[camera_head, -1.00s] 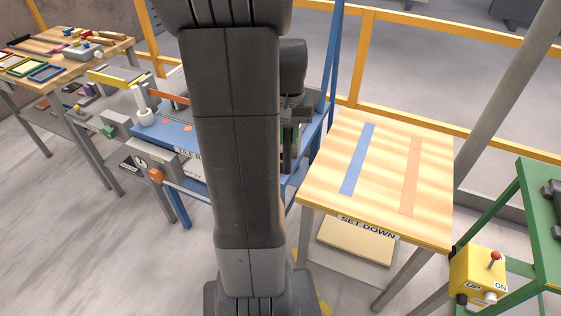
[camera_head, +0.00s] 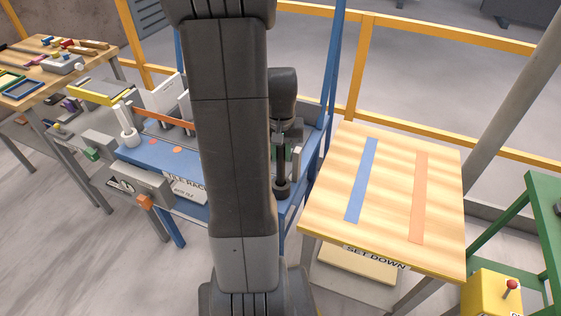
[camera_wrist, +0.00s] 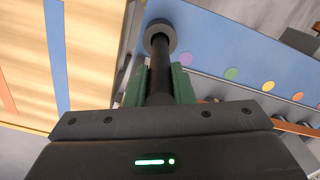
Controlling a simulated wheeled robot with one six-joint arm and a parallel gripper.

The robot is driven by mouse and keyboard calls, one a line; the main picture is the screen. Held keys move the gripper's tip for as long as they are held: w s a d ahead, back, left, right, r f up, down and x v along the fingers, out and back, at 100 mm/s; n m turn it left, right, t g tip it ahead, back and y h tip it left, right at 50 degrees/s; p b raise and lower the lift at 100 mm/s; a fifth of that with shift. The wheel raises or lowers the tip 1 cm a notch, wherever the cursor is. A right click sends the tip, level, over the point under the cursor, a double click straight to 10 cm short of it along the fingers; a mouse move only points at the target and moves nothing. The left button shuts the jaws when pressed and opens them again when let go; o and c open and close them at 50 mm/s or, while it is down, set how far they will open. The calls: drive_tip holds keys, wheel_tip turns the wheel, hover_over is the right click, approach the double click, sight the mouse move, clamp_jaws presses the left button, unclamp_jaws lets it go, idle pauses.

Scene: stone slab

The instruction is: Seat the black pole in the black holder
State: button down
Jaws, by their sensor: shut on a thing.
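My gripper (camera_wrist: 158,88) is shut on the black pole (camera_wrist: 161,80), with green pads on either side of it. In the wrist view the pole runs away from the jaws to the round black holder (camera_wrist: 160,26) on the blue rack top. In the head view the black holder (camera_head: 283,190) stands near the rack's right end, with the pole upright above it. The pole's lower end meets the holder's opening, but I cannot tell how deep it sits. My arm hides part of the rack.
A white pole in a white holder (camera_head: 128,132) stands at the left of the blue rack (camera_head: 160,155). A wooden set-down table (camera_head: 390,200) with blue and orange strips is to the right, its top clear. A yellow control box (camera_head: 490,293) is at lower right.

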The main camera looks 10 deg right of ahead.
drive_tip(key=shift+f, duration=1.75)
drive_tip(key=shift+f, duration=0.15)
drive_tip(key=c, duration=1.3)
unclamp_jaws()
drive_tip(key=shift+o, duration=0.2)
wheel_tip(320, 180, up, 13)
drive_tip(key=shift+f, duration=0.2)
drive_tip(key=shift+f, duration=0.15)
wheel_tip(320, 180, down, 10)
